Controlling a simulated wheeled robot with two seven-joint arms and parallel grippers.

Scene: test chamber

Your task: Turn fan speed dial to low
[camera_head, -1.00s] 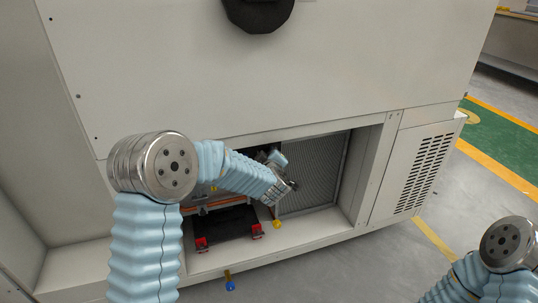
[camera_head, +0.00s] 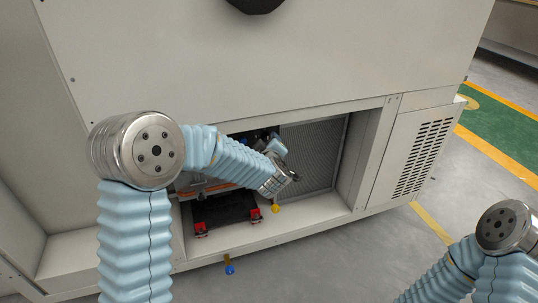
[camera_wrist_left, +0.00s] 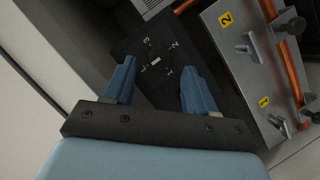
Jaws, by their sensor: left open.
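The fan speed dial shows in the left wrist view as a small pale knob (camera_wrist_left: 156,61) on a black panel (camera_wrist_left: 150,50). White marks including 1, 2 and 3 surround it; I cannot tell surely which mark it points at. My left gripper (camera_wrist_left: 158,68) is open, its two blue fingers on either side of the dial in the picture, with nothing between them; contact cannot be told. In the head view my left arm reaches into the cabinet's opening, and the dial is hidden there. My right arm shows at the lower right, its gripper out of view.
The grey cabinet (camera_head: 260,70) surrounds the opening. A metal plate (camera_wrist_left: 245,50) with yellow labels and orange bars is at the right in the wrist view. A black tray with red corners (camera_head: 228,212), a yellow knob (camera_head: 275,209) and a blue knob (camera_head: 230,270) are low down.

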